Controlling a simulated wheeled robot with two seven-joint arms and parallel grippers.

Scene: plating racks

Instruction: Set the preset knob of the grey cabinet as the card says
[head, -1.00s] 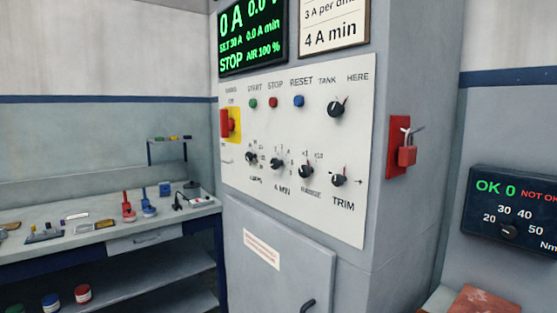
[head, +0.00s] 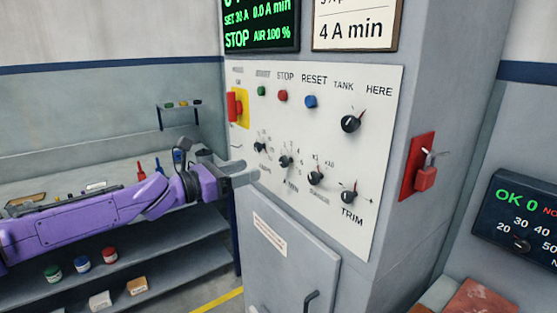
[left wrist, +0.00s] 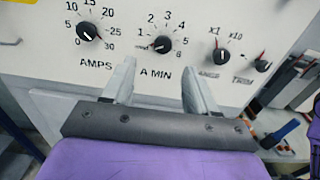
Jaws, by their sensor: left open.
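The grey cabinet (head: 295,265) has a white panel (head: 385,100) of knobs. The card (head: 355,32), above the panel and cut off at the top, reads "4 A min". The black A MIN knob (head: 284,161) also shows in the left wrist view (left wrist: 162,44), its red pointer toward the left, at the low end of its scale. The AMPS knob (left wrist: 89,32) is left of it. My left gripper (head: 250,174) is open and empty; in the wrist view its fingertips (left wrist: 157,75) lie below the A MIN knob, apart from it. My right gripper is out of view.
RANGE (head: 315,178), TRIM (head: 348,197) and TANK (head: 351,123) knobs, a red-yellow switch (head: 235,107) and coloured buttons share the panel. A red padlock (head: 425,178) hangs on the cabinet's side. A shelved bench stands behind my left arm.

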